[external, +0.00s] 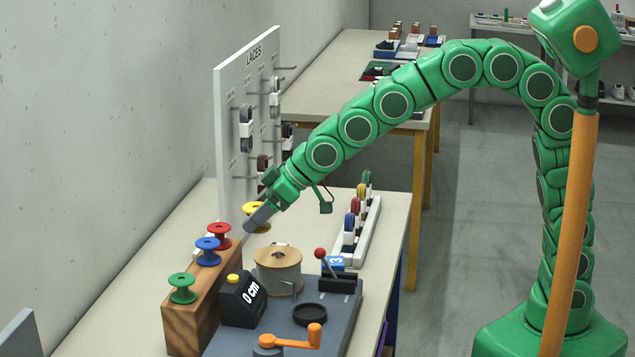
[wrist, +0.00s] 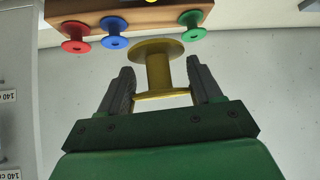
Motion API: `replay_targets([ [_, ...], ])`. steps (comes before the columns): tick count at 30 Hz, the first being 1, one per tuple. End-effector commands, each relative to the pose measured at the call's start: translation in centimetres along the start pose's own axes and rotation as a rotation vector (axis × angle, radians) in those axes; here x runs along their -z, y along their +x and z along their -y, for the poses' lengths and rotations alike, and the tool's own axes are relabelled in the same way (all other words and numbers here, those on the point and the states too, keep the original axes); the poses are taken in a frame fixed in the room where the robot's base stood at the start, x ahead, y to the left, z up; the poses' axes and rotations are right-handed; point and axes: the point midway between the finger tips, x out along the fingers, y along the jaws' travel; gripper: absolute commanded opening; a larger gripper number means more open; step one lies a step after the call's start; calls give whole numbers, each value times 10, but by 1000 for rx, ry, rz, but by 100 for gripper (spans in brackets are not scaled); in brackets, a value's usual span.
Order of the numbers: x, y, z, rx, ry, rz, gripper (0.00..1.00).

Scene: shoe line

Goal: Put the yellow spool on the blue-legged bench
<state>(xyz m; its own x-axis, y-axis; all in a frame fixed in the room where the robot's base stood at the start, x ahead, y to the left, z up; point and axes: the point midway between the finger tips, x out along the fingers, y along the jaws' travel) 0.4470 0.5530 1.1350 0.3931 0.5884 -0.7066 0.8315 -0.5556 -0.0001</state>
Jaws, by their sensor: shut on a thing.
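My gripper (external: 258,220) is shut on the yellow spool (external: 252,208) and holds it in the air above the near bench (external: 165,250), close to the back end of the wooden block. In the wrist view the yellow spool (wrist: 158,66) sits between the two fingers of my gripper (wrist: 162,88), its flanges showing at both ends. The near bench has a pale top, and a blue leg (external: 392,300) shows under its right edge. The bench behind it (external: 345,60) has yellow-orange legs (external: 418,205).
The wooden block (external: 190,322) carries red (external: 219,235), blue (external: 208,250) and green (external: 182,288) spools. Beside it are a black "0 cm" box (external: 242,300), a cord reel (external: 278,270) and a grey machine base (external: 335,335). A white rack (external: 362,235) and the LACES board (external: 228,140) stand farther back.

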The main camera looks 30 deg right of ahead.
Motion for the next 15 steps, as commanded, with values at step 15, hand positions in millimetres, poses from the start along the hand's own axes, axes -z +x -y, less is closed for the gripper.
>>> replay_targets([
  [15,-7,44,-90,62,-54,-1,29],
])
